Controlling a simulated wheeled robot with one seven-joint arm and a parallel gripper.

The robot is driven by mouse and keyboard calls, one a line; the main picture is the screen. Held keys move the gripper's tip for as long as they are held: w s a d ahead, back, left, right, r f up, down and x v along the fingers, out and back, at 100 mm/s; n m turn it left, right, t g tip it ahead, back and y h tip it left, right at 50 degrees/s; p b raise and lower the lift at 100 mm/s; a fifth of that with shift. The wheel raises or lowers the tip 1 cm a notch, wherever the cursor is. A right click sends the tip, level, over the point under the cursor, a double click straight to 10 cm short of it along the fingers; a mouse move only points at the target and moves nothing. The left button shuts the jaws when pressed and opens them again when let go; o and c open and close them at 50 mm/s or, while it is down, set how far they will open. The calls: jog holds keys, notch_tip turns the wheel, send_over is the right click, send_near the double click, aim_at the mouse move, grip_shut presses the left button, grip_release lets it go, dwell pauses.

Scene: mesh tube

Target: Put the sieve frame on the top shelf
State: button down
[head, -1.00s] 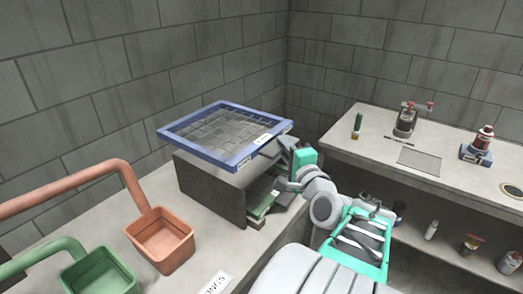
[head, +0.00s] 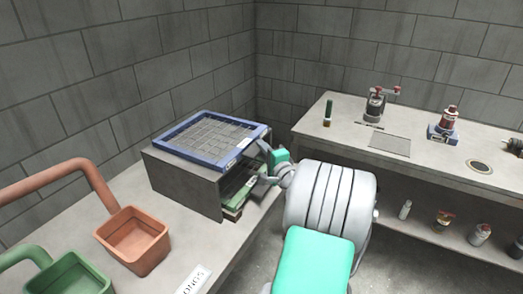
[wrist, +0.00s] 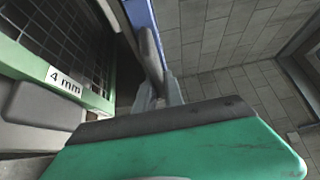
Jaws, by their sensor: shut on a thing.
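The sieve frame (head: 232,160), blue with a grey wire mesh, lies about level over the top of the dark grey rack (head: 185,186). It looks to rest on the rack's top, though contact along the far side cannot be seen. My gripper (head: 262,146) is at the frame's right side, shut on its edge. In the wrist view, the blue frame (wrist: 140,14) runs up between the gripper's fingers (wrist: 150,58). A green frame with a "4 mm" label (wrist: 97,100) sits lower inside the rack; its edge also shows in the head view (head: 236,200).
An orange bin (head: 133,240) and a green bin (head: 70,275) stand left of the rack on the bench. Block walls close off the back.

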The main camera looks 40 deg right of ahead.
jog(key=c, duration=1.9)
grip_release()
jog(key=shift+f, duration=0.1)
jog(key=o, duration=0.4)
jog(key=shift+o, duration=0.2)
jog(key=v, duration=1.2)
jog(key=shift+b, duration=0.3)
